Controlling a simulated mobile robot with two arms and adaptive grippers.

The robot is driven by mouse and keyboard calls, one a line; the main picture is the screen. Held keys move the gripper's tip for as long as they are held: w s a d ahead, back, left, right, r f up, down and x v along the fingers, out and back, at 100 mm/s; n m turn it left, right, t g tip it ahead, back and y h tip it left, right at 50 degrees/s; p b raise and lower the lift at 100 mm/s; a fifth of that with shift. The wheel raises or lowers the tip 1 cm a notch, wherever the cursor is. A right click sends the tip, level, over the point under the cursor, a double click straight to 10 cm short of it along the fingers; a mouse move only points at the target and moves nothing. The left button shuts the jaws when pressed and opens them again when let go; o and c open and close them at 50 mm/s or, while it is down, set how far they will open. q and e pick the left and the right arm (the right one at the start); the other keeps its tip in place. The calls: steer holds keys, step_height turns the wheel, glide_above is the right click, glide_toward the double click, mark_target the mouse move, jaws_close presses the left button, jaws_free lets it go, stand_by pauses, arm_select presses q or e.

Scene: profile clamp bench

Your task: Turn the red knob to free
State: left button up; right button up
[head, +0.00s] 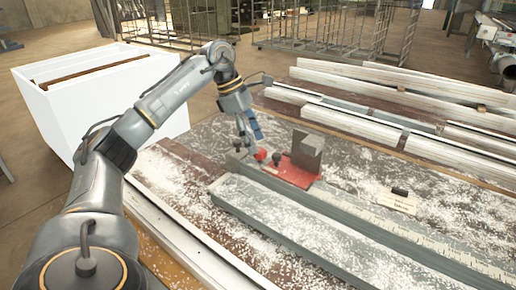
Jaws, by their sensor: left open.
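The red knob (261,154) is small and sits at the left end of the red clamp base (288,172) on the bench. A dark knob (277,159) stands just right of it. A grey block (307,150) rises from the clamp's right part. My left gripper (247,142) points down just above and left of the red knob, with its fingers apart. I cannot tell whether a fingertip touches the knob. My right gripper is not in view.
A long grey rail (330,225) with a scale runs along the bench front. White shavings cover the bench. A small dark piece (399,191) lies right of the clamp. White profiles (355,122) lie behind. A white bin (100,95) stands behind my left arm.

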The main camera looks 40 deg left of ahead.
mark_target(262, 154)
arm_select(q)
steer(key=shift+x, duration=1.4)
steer(key=shift+c, duration=0.4)
steer(key=c, duration=1)
steer(key=shift+c, duration=0.2)
